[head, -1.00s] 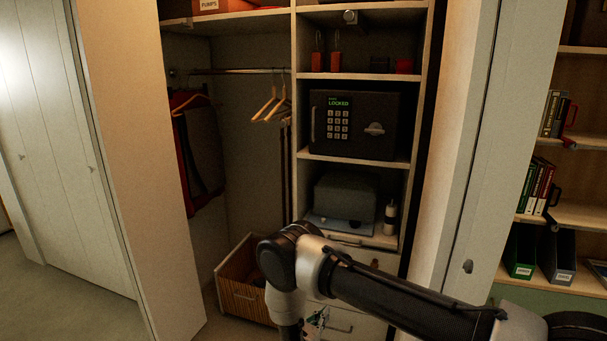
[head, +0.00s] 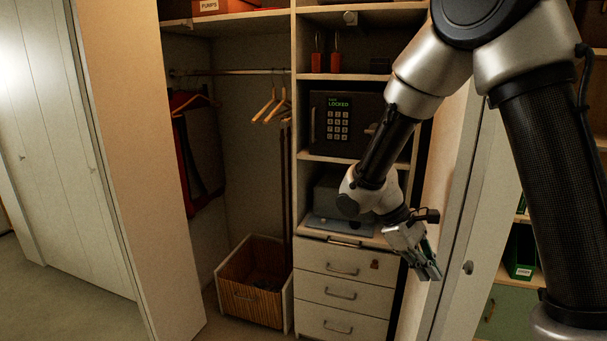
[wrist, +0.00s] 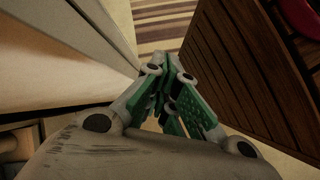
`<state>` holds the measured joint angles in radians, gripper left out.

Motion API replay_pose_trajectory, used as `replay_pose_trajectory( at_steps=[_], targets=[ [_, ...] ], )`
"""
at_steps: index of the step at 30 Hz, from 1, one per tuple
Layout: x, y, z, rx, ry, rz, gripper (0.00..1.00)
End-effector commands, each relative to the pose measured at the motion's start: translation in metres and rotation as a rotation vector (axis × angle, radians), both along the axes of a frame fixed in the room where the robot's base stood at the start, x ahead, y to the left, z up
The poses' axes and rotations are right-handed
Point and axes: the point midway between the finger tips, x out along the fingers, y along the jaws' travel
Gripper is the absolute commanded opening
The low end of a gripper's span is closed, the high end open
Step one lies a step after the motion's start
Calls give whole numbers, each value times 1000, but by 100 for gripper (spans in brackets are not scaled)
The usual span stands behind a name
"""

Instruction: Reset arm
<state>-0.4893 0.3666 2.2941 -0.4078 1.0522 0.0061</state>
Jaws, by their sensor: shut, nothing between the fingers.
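My gripper (head: 432,270) hangs at the right in the head view, in front of the right edge of the drawer unit (head: 340,290). It points down and is empty. In the wrist view its green-padded fingers (wrist: 168,98) come together and are shut. My arm is raised and folded, reaching down from the top right of the head view. It hides part of the safe, the shelf below it and much of the bookcase.
The closet holds a safe (head: 338,122) showing LOCKED, hangers (head: 270,105) on a rail and a wooden bin (head: 245,291) on the floor. A closet door panel (head: 140,170) stands at left. Bare floor (head: 70,290) lies at the left. A slatted wooden surface (wrist: 240,70) is close in the wrist view.

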Motion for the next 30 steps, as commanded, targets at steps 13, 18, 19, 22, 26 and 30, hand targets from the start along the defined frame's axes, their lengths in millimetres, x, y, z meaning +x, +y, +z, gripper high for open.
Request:
replay_pose_trajectory(
  at_steps=[13,18,19,22,26,30],
  targets=[
    [-101,-41,114,462,-454,-539,0],
    [-126,-62,149,546,-650,-624,0],
    [-129,-66,155,554,-683,-632,0],
    [-136,-76,173,575,-774,-655,0],
    [-142,-84,184,580,-838,-680,0],
    [-142,-87,183,573,-838,-693,0]
  ],
)
